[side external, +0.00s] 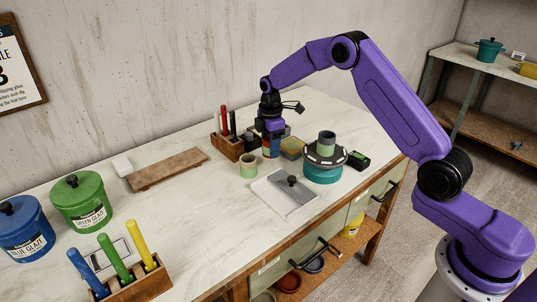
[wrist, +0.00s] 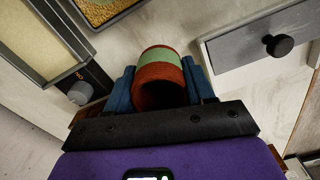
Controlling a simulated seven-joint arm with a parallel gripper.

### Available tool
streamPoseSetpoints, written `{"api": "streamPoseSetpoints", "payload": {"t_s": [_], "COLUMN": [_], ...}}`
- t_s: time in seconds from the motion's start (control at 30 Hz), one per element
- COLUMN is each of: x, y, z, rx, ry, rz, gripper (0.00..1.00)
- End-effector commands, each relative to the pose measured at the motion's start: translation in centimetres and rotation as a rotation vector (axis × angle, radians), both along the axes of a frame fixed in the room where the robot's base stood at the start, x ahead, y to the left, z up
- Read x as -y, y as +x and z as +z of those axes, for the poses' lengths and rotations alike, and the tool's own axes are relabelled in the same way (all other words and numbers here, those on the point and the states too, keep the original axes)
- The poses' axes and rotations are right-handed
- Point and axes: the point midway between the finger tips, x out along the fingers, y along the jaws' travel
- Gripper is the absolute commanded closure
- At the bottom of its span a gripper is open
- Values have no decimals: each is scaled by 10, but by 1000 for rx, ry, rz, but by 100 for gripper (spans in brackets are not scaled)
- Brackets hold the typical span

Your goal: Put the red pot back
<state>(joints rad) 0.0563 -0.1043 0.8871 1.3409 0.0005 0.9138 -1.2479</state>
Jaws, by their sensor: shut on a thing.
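My gripper (side external: 271,143) is over the worktable, pointing down. In the wrist view its blue fingers (wrist: 161,82) are shut on the red pot (wrist: 158,72), a hollow red piece with a green band and its open end facing the camera. In the side view only a little of the red pot (side external: 271,150) shows between the fingers. I cannot tell whether its base touches the tabletop. A pale green pot (side external: 248,167) stands on the table just left of the gripper.
A wooden rack of upright tools (side external: 227,146) stands close behind. A turntable (side external: 323,172) bearing a green cylinder is to the right, and a pale slab with a black knob (side external: 284,195) is in front. A wooden board (side external: 167,169) and lidded glaze jars (side external: 82,203) are left.

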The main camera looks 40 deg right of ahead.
Motion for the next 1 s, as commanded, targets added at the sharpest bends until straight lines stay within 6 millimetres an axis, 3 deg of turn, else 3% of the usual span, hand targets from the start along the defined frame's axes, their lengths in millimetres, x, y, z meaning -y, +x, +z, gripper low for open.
{"api": "streamPoseSetpoints", "payload": {"t_s": [0.27,0.5,0.9,0.93,1.0], "x": [0,0,0,0,0], "y": [9,10,10,10,10], "z": [-11,-41,-46,-46,-46], "rx": [0,-2,0,0,1], "ry": [0,0,0,0,0], "rz": [0,0,0,0,0], "gripper": [70,70,70,44,21]}}
